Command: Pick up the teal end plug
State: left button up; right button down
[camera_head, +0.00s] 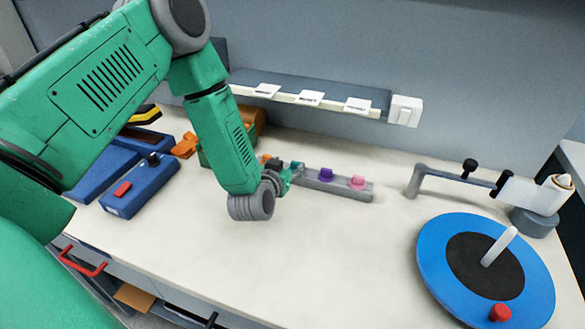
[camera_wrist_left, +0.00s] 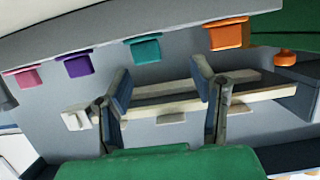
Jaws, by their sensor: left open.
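The teal end plug (camera_wrist_left: 143,49) sits on a grey rail with other plugs. In the left wrist view it lies just beyond and roughly between the tips of my left gripper (camera_wrist_left: 161,76), whose two fingers are apart with nothing between them. In the head view a small teal part (camera_head: 297,166) shows beside my left gripper (camera_head: 284,176), at the left end of the grey rail (camera_head: 340,191); the gripper partly hides that end. Contact with the plug cannot be told. My right gripper is out of view.
Purple (camera_head: 326,175) and pink (camera_head: 357,183) plugs stand further right on the rail; an orange plug (camera_wrist_left: 228,34) is on the teal plug's other side. A shelf (camera_head: 310,97) runs behind. A blue disc (camera_head: 435,260) lies front right. The table's middle front is clear.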

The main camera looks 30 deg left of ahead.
aim_at(297, 164)
pick_arm(q)
jog(key=w, duration=0.1)
jog(key=w+d, duration=0.1)
jog(key=w+f, duration=0.1)
jog(key=shift+w+d, duration=0.2)
jog(key=shift+d, duration=0.1)
jog(key=shift+w+f, duration=0.15)
jog(key=shift+w, duration=0.15)
jog(key=shift+w+a, duration=0.1)
jog(key=shift+a, duration=0.05)
jog(key=shift+a+f, duration=0.25)
jog(key=shift+a, duration=0.45)
jog(key=shift+a+f, duration=0.1)
jog(key=shift+a, duration=0.2)
jog(key=c, duration=0.9)
jog(key=shift+d, duration=0.7)
jog(key=shift+c, duration=0.2)
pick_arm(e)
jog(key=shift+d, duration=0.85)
